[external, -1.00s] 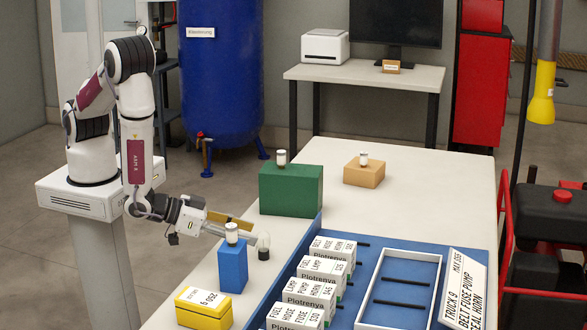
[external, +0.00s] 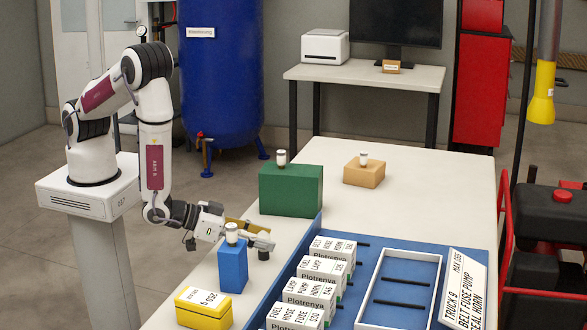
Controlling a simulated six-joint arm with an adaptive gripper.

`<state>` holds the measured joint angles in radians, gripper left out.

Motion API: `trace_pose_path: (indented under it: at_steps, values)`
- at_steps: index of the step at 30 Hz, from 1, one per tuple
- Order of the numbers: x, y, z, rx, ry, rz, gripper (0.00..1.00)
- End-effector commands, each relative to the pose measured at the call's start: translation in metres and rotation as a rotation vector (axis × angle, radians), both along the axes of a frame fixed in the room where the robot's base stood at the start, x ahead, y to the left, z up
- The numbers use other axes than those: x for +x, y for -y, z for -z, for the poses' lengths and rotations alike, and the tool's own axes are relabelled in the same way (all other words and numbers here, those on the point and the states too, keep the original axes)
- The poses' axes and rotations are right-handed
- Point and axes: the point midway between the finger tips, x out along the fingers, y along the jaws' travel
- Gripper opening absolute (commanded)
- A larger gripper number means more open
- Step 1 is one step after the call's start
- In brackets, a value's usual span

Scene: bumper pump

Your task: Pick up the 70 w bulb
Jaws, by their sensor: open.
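My gripper (external: 264,240) is open at the right of the blue block, level with the spot above a small dark round stand (external: 263,255). The clear bulb seen on this stand earlier is now mostly hidden by the fingers; it seems to lie between or right behind them, and I cannot tell whether they touch it. No wattage is readable on it. A small white-topped item (external: 232,232) stands on the blue block (external: 232,266), just left of and in front of my gripper.
A green block (external: 291,190) and a tan block (external: 364,174) each carry a small white-topped item. A yellow box (external: 203,308), labelled white boxes (external: 326,270) and a white-rimmed tray (external: 438,288) occupy the front. The table's back middle is clear.

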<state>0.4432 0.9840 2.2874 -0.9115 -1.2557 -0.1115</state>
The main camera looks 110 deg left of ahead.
Motion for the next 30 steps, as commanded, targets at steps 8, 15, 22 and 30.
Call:
trace_pose_path:
  at_steps: [8,15,22,30]
  values:
    - [0.0093,-0.0052,0.0046,0.000,0.000,0.001,0.43]
    - [0.0092,-0.0051,0.0045,0.000,0.000,0.001,0.43]
    - [0.0091,-0.0051,0.0043,0.000,0.000,0.001,0.33]
    - [0.0091,-0.0050,0.0042,0.000,0.000,0.001,0.04]
